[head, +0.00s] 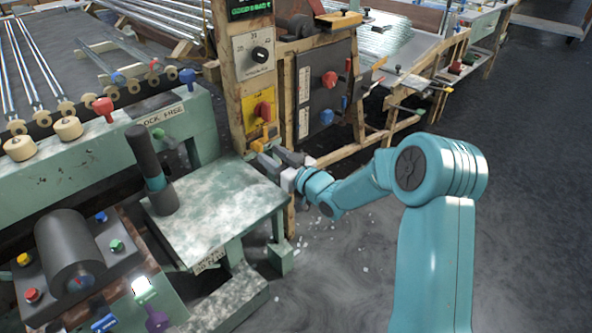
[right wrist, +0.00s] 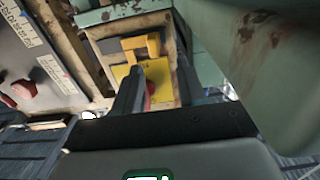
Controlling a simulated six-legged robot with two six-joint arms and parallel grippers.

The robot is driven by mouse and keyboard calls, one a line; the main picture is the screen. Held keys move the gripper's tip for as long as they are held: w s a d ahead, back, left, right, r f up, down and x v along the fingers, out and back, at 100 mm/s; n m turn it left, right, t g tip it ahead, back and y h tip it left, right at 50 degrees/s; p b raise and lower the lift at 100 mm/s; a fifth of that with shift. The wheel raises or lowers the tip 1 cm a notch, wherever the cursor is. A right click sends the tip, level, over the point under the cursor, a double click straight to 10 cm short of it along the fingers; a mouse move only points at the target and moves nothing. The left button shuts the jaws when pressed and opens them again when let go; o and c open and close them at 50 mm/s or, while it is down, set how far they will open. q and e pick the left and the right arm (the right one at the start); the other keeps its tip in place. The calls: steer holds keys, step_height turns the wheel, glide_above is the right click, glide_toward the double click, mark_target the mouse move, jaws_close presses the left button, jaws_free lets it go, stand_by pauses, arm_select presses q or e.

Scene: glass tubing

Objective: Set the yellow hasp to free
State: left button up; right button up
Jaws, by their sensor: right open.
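The yellow hasp (head: 262,142) is on the wooden post, low down, just below a yellow plate (head: 249,104) with a red knob (head: 263,110). In the right wrist view the hasp (right wrist: 150,43) shows as a bent yellow piece at the edge of the yellow plate (right wrist: 158,72). My right gripper (head: 270,160) is open, just below and close to the hasp in the head view. A dark finger partly covers the plate and red knob in the right wrist view. I cannot tell whether the fingers touch the hasp. My left gripper is not in view.
A dark panel (head: 312,92) with a red knob (head: 329,79) and a blue knob (head: 327,117) stands right of the post. A green bench (head: 220,215) with an upright dark handle (head: 150,160) is left of my gripper. Open floor lies right.

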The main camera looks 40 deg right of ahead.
steer(key=s, duration=1)
steer(key=shift+s+d, duration=0.35)
steer(key=shift+d, duration=0.05)
